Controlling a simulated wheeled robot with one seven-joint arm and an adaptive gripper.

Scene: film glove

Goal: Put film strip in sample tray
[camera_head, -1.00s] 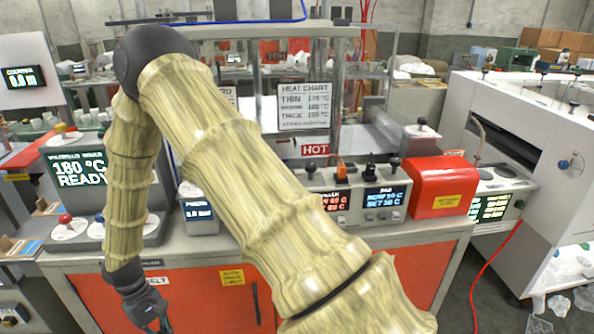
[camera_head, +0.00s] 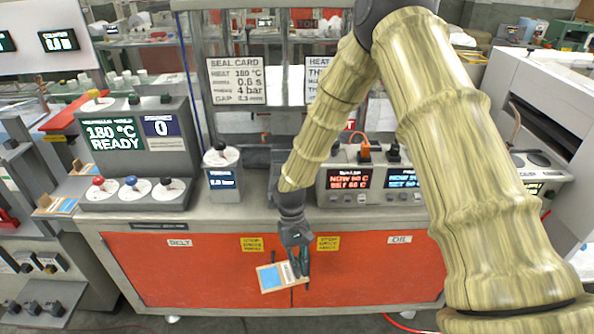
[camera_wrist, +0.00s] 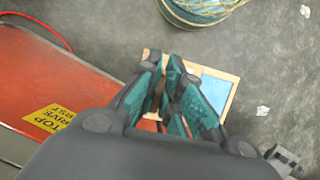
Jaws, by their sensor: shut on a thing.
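My gripper (camera_head: 302,268) hangs in front of the red cabinet, below the bench top. It is shut on a flat tan-edged piece with a light blue patch (camera_head: 270,278), which I take for the film strip. In the wrist view the fingers (camera_wrist: 165,108) close over this piece (camera_wrist: 216,88), and its blue patch sticks out to the right. The fingers hide part of it. Two similar tan and blue pieces (camera_head: 62,206) lie at the left machine. I cannot make out the sample tray for sure.
The bench front edge (camera_head: 240,217) and red cabinet (camera_head: 190,265) are close behind my gripper. A console (camera_head: 120,140) with knobs stands on the bench at left. A temperature controller (camera_head: 350,178) stands right of my forearm. A blue-green round container (camera_wrist: 200,8) stands on the floor.

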